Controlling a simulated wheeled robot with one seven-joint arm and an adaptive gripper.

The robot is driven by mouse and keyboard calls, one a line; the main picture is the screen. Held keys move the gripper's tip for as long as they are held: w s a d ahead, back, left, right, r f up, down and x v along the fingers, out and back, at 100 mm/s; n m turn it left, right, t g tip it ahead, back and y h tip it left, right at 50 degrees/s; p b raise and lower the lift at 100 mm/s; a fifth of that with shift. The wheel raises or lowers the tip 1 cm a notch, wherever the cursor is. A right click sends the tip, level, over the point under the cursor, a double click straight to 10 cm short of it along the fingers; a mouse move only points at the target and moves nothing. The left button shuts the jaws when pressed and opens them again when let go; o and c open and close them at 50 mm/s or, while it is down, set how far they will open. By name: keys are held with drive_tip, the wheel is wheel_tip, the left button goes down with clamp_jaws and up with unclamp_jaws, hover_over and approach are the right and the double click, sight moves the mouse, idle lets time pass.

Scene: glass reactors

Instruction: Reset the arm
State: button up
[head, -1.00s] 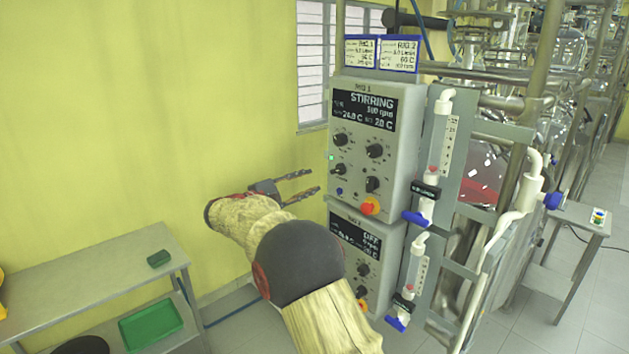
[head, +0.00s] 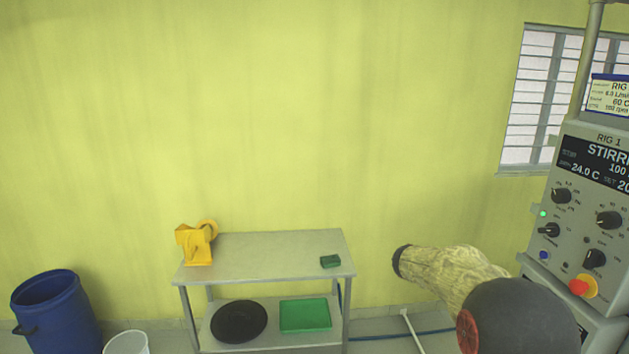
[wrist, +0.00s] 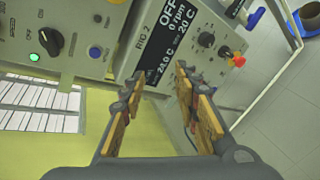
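My gripper (wrist: 159,77) is open and empty in the wrist view, its two wood-coloured finger pads apart. It points toward the RIG 2 control box (wrist: 185,55), whose display reads OFF, 0 rpm. I cannot tell the distance from the fingertips to the box. In the head view my arm shows at the lower right, left of the RIG 1 control box (head: 598,215); the fingers are not visible there. The RIG 1 box display reads STIRRING and its green light is lit.
A grey two-tier table (head: 270,247) stands by the yellow wall, with a yellow dispenser (head: 196,243) and green block (head: 330,261) on top. A green tray (head: 305,315) and black disc (head: 239,321) lie below. A blue barrel (head: 57,312) and white bin (head: 127,343) stand left.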

drive_tip(key=s+a+f+m+y, duration=0.2)
drive_tip(key=s+a+y, duration=0.2)
drive_tip(key=s+a, duration=0.5)
drive_tip(key=s+a+f+m+y, duration=0.2)
drive_tip(key=s+a+f+y, duration=0.15)
drive_tip(key=s+a, duration=0.5)
drive_tip(key=s+a+r+m+t+y+b, duration=0.1)
drive_tip(key=s+a+r+t+y, duration=0.1)
drive_tip(key=s+a, duration=0.3)
drive_tip(key=s+a+r+m+t+y, duration=0.1)
drive_tip(key=s+a+r+t+y, duration=0.2)
drive_tip(key=s, duration=0.9)
drive_tip(key=shift+s+a+r+y+b, duration=0.4)
drive_tip(key=shift+a+r, duration=0.1)
drive_tip(key=shift+a, duration=1.25)
